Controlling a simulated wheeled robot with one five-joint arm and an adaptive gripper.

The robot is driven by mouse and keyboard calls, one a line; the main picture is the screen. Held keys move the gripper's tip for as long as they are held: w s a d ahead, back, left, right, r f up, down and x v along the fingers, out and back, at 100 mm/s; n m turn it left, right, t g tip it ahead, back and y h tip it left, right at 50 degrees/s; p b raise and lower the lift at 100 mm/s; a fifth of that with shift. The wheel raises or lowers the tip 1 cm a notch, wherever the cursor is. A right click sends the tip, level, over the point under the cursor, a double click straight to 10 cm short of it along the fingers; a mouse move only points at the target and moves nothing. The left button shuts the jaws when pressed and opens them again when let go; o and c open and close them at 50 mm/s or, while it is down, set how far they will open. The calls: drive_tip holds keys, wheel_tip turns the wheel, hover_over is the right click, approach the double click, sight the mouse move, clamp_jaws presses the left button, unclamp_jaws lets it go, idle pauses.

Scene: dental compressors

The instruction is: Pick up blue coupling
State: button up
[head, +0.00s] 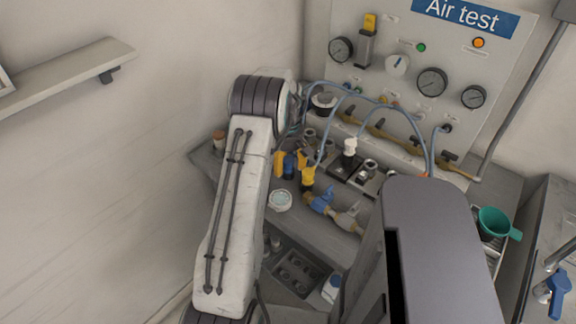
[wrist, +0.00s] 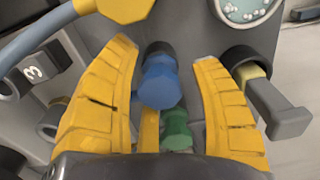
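The blue coupling (wrist: 160,80) is in the middle of the wrist view, between the two yellow fingers of my gripper (wrist: 165,52). Gaps show on both sides of it, so the gripper is open and not touching it there. A dark end shows at its top. A green coupling (wrist: 177,130) lies just below it in the wrist view, partly hidden by my gripper's palm. In the head view my gripper (head: 291,158) is over the bench by the panel, with the blue coupling (head: 289,166) small between the yellow fingers.
A yellow fitting with a blue hose (head: 307,177) stands close to my gripper. A small round dish (head: 280,200) is nearby. A dark grey block (wrist: 275,105) sits just right of the right finger. The Air test panel (head: 400,80) with gauges and hoses rises behind.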

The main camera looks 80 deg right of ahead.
clamp_jaws()
idle(0.3)
drive_tip(key=shift+r, duration=0.1)
